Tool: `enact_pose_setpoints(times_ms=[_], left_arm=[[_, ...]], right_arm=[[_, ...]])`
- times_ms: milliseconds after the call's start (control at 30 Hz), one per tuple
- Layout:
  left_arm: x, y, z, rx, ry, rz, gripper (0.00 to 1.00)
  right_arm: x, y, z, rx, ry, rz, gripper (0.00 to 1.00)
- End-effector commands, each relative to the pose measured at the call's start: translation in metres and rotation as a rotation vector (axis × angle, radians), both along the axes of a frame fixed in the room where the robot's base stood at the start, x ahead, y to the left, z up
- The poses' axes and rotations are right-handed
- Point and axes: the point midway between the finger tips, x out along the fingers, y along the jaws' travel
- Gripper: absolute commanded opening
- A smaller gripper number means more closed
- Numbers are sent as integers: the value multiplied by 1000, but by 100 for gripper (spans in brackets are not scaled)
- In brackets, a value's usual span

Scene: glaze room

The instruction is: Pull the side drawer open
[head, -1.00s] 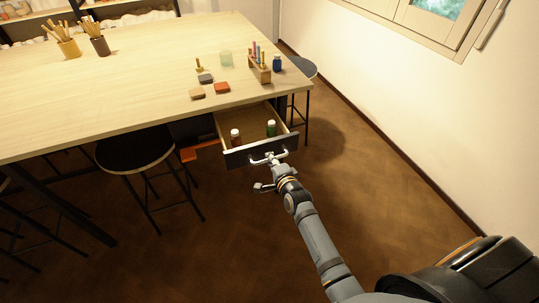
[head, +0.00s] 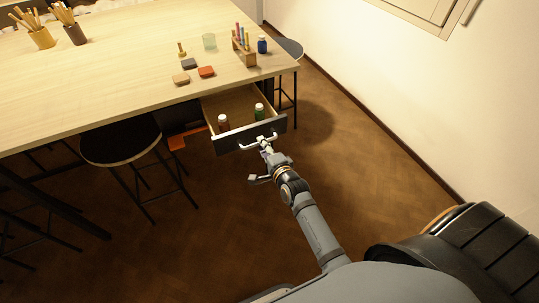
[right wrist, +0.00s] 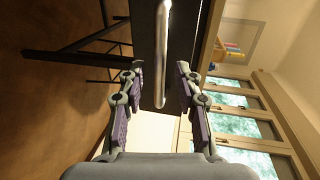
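The side drawer (head: 222,146) stands pulled out from under the table's right end, in the head view. It has a dark front and pale wooden sides. A brown bottle (head: 223,124) and a green bottle (head: 259,112), both white-capped, stand inside. The pale bar handle (head: 247,147) is on its front; it also shows in the right wrist view (right wrist: 161,75). My right gripper (head: 266,147) is at the handle. In the right wrist view its fingers (right wrist: 160,68) are spread, with the handle bar between the tips and gaps on both sides. My left gripper is out of view.
The table (head: 110,75) carries a rack of coloured tubes (head: 244,50), a blue jar (head: 262,44), a glass (head: 209,41) and small tiles. A dark stool (head: 120,143) stands left of the drawer. Floor in front of the drawer is clear up to the right wall.

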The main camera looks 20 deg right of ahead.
Motion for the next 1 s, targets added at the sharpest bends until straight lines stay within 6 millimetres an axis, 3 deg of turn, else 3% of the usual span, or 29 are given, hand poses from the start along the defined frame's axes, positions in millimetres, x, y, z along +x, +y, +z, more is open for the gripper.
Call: enact_pose_setpoints(times_ms=[200, 400, 1000], left_arm=[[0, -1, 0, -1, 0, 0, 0], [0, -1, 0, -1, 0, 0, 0], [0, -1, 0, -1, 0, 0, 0]], right_arm=[[-53, -2, 10, 1, 3, 0, 34], [-79, -3, 16, -1, 1, 0, 34], [-82, -3, 14, -7, 6, 1, 34]])
